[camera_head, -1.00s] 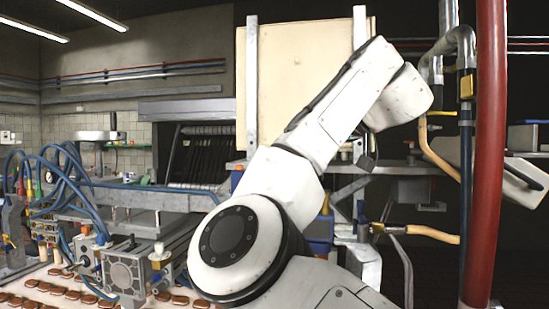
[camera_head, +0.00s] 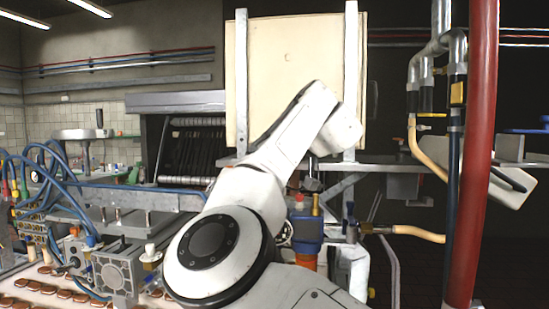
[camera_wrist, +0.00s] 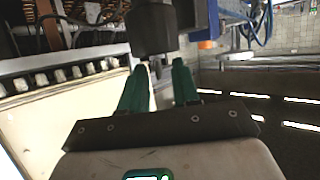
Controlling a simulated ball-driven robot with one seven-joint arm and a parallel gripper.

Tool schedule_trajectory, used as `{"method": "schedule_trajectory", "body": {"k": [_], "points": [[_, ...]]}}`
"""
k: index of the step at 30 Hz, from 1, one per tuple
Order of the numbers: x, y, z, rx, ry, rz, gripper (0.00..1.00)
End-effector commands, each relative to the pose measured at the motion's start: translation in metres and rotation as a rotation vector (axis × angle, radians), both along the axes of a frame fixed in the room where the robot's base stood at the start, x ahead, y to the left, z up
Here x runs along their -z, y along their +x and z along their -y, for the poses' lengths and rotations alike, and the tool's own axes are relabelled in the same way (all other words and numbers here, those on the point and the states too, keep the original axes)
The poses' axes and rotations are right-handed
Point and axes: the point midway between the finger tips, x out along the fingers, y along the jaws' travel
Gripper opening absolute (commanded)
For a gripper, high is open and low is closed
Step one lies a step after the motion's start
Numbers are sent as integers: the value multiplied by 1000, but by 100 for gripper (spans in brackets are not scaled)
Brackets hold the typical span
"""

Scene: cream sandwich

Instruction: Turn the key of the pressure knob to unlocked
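My gripper (camera_wrist: 158,66) shows in the wrist view with two green fingers spread apart. Nothing is clearly held between them. A dark round knob-like part (camera_wrist: 152,28) is just beyond the fingertips. A small thin piece sticks out from it toward the gap, but I cannot tell whether it is the key or whether a finger touches it. In the head view my white arm reaches up and right across the middle, and I cannot make out the fingers there. The pressure knob and its key cannot be clearly identified in the head view.
A blue unit (camera_head: 308,226) with brass-coloured fittings stands right of my arm. A red vertical pipe (camera_head: 480,150) and grey pipes are at the right. A large cream panel (camera_head: 290,50) is behind the arm. Machinery with blue hoses and a conveyor of brown biscuits (camera_head: 65,295) are at left.

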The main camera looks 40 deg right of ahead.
Motion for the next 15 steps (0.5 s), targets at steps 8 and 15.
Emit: {"method": "schedule_trajectory", "body": {"k": [8,15], "points": [[0,0,0,0,0,0,21],[0,0,0,0,0,0,0]]}}
